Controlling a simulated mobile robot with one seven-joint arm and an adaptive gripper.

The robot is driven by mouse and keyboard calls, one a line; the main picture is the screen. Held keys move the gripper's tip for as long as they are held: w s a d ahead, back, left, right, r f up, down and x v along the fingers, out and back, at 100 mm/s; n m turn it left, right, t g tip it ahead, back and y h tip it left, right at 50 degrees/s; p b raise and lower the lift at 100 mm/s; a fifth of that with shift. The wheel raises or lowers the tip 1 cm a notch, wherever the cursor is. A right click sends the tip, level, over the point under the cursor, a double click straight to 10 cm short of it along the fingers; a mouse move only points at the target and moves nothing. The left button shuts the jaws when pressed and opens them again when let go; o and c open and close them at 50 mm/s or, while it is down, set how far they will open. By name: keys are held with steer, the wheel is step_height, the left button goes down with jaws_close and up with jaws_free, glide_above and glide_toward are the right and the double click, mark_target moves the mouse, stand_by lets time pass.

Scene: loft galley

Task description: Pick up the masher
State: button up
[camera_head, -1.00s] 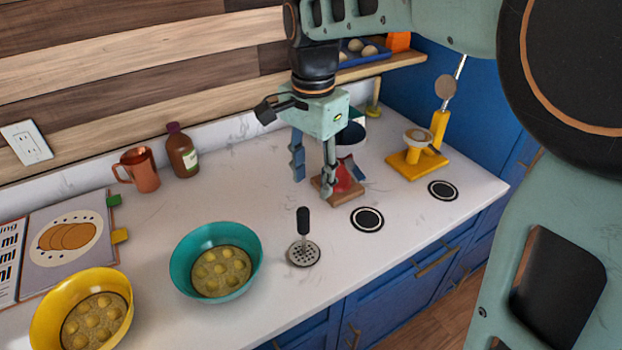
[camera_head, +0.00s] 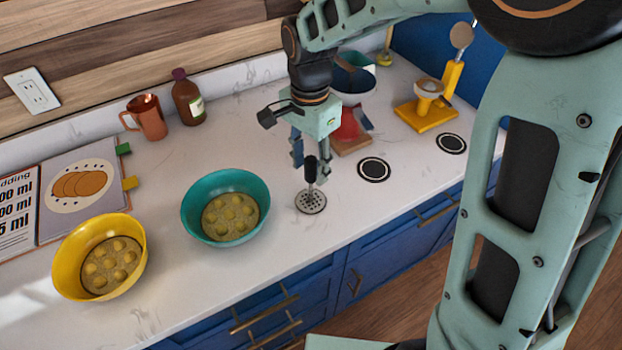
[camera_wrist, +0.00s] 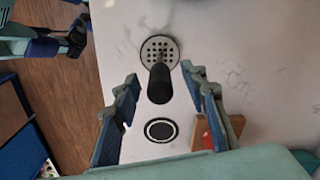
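The masher has a black upright handle and a round perforated metal plate (camera_head: 311,202) that rests on the white counter. In the wrist view its plate (camera_wrist: 158,44) is at the top centre and its black handle (camera_wrist: 160,85) points up toward the camera. My gripper (camera_head: 309,165) hangs over the counter at the masher, pointing down. In the head view the handle overlaps the right finger. In the wrist view my gripper (camera_wrist: 160,75) is open, with one finger on each side of the handle and gaps showing. I see no contact.
A teal bowl (camera_head: 190,218) and a yellow bowl (camera_head: 63,270) hold round food pieces left of the masher. A black disc (camera_head: 374,170) lies to its right. A red item on a wooden block (camera_head: 352,144) stands behind. The counter's front edge is close.

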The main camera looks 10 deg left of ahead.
steer(key=shift+f, duration=0.1)
jaws_close()
stand_by(0.4)
